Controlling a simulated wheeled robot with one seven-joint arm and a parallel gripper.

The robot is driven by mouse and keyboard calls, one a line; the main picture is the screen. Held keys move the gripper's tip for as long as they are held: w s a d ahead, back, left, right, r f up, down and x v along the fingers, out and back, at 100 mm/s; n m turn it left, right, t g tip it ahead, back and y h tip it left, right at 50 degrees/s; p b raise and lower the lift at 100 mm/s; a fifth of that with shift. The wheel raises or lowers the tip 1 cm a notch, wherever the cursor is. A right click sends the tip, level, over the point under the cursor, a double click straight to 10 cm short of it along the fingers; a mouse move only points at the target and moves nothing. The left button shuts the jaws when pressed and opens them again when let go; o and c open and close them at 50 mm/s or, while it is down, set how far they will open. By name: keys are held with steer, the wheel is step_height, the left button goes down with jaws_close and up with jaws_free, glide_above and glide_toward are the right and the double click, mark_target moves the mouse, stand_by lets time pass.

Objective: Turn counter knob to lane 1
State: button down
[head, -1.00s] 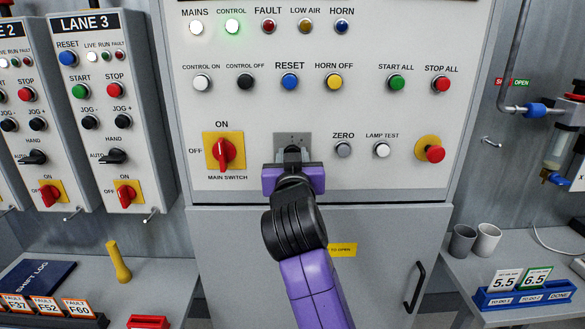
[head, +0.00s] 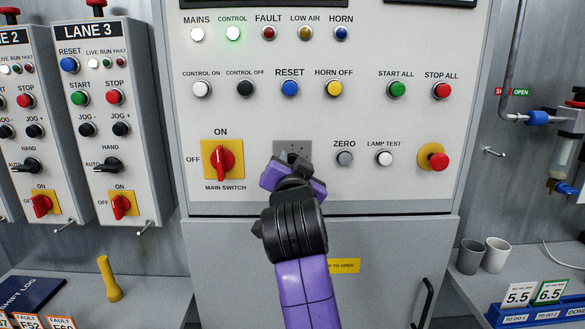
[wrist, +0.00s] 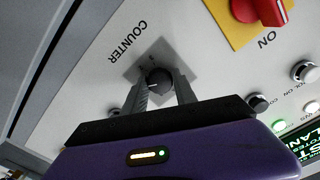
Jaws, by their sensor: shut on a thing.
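The counter knob (wrist: 158,80) is a small round black knob with a pale mark, on a grey square plate under the label COUNTER in the wrist view. My gripper (wrist: 160,84) has one finger on each side of the knob and is shut on it. In the head view my gripper (head: 295,160) is at the panel and tilted, its right side lower. There it hides the knob and its lane marks; only the upper part of the grey plate (head: 291,147) shows. I cannot read which lane the knob points at.
The red main switch (head: 225,160) on its yellow plate is close to the left of my gripper. The ZERO button (head: 345,158), lamp test button (head: 384,158) and red emergency button (head: 438,161) are to the right. A row of buttons runs above.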

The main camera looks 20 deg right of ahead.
steer(key=shift+f, duration=0.1)
steer(key=c, duration=1)
jaws_free()
steer(key=shift+s, duration=0.15)
steer(key=v, duration=0.7)
steer(key=shift+s, duration=0.25)
steer(key=shift+a, duration=0.1)
